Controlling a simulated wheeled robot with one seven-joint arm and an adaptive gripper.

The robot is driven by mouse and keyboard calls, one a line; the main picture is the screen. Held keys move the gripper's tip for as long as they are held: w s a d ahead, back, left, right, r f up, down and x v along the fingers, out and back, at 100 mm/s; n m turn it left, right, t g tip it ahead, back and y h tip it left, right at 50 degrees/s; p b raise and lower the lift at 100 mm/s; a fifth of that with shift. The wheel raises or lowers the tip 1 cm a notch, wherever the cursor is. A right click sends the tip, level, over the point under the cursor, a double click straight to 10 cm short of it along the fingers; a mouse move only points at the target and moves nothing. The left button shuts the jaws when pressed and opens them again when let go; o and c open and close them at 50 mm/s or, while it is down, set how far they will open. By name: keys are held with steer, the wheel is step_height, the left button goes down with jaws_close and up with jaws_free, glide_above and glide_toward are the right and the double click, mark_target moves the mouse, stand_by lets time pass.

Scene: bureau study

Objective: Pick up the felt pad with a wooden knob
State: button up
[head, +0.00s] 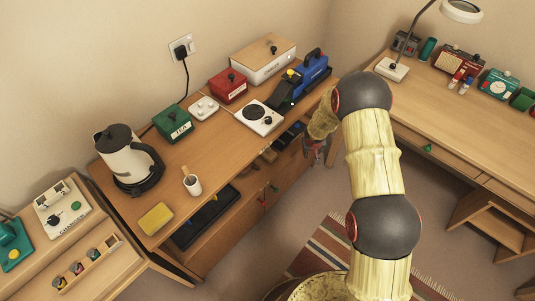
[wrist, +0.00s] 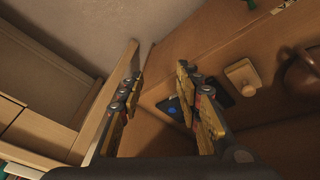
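In the wrist view, a pale wooden piece with a rounded raised part (wrist: 242,77) shows right of my gripper. It may be the felt pad with a wooden knob, but I cannot tell for sure. A dark flat thing (wrist: 214,92) lies just left of it, partly hidden by the right finger. My gripper (wrist: 160,78) is open, its two fingers wide apart, with nothing visible between them. In the head view my gripper (head: 316,152) hangs by the right front edge of the desk, small and partly hidden by my arm.
A second desk (head: 440,110) stands at right.

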steer(key=w+a+f+y, duration=0.3)
steer(key=w+a+f, duration=0.1)
steer(key=a+f, duration=0.3)
steer(key=m+y, duration=0.4)
glide_toward(269, 148)
step_height(269, 148, down, 2)
steer(key=shift+t, duration=0.3)
steer(key=b+x, duration=0.1)
steer(key=x, duration=0.1)
steer(key=b+x, duration=0.1)
steer(key=x, duration=0.2)
steer(key=b+x, duration=0.2)
steer(key=x, duration=0.1)
steer(key=shift+w+a+r, duration=0.1)
steer(key=shift+a+r, duration=0.1)
steer(key=shift+a, duration=0.25)
steer(key=shift+r, duration=0.1)
steer(key=shift+c, duration=0.3)
steer(key=c, duration=0.8)
jaws_close()
